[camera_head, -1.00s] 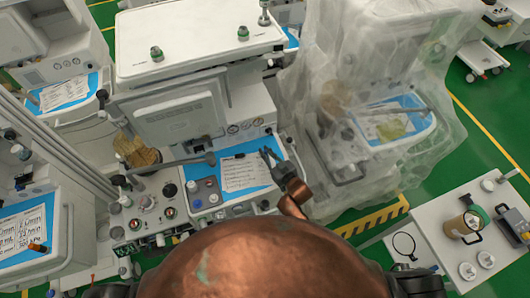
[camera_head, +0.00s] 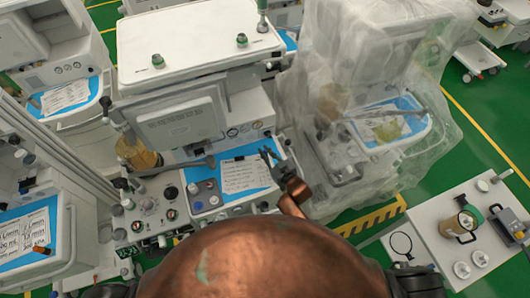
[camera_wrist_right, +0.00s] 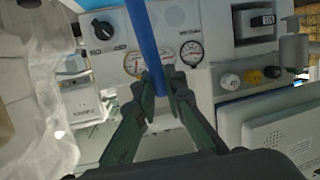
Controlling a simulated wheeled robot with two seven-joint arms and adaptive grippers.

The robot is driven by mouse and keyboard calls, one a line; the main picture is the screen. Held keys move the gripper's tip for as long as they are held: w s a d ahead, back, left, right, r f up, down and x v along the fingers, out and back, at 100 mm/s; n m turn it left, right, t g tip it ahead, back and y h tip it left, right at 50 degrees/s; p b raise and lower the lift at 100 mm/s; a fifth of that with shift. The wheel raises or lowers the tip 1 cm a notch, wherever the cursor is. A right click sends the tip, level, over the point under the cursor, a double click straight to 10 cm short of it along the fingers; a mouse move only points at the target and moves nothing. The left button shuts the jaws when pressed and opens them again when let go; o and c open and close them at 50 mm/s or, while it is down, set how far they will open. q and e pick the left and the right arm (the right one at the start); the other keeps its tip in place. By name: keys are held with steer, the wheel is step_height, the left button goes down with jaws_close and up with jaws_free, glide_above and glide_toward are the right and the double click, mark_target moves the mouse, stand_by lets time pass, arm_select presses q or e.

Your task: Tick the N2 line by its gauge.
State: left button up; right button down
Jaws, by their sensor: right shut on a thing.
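A white printed sheet (camera_head: 245,176) lies on the blue work surface of the middle cart; its writing is too small to read. The cart's gauges (camera_head: 245,128) sit in a row on the panel above it. My right gripper (camera_head: 268,154) is at the sheet's upper right. In the wrist view its fingers (camera_wrist_right: 162,84) are shut on a blue pen-like stick (camera_wrist_right: 143,32). Whether its tip touches anything is hidden. My left gripper is not in view.
A plastic-draped cart (camera_head: 375,100) stands close on the right. A monitor (camera_head: 180,122) rises behind the work surface, with a knob panel (camera_head: 150,207) at lower left. Green floor lies between.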

steer(key=shift+r+p, duration=1.85)
steer(key=shift+r, duration=0.4)
steer(key=shift+f, duration=0.1)
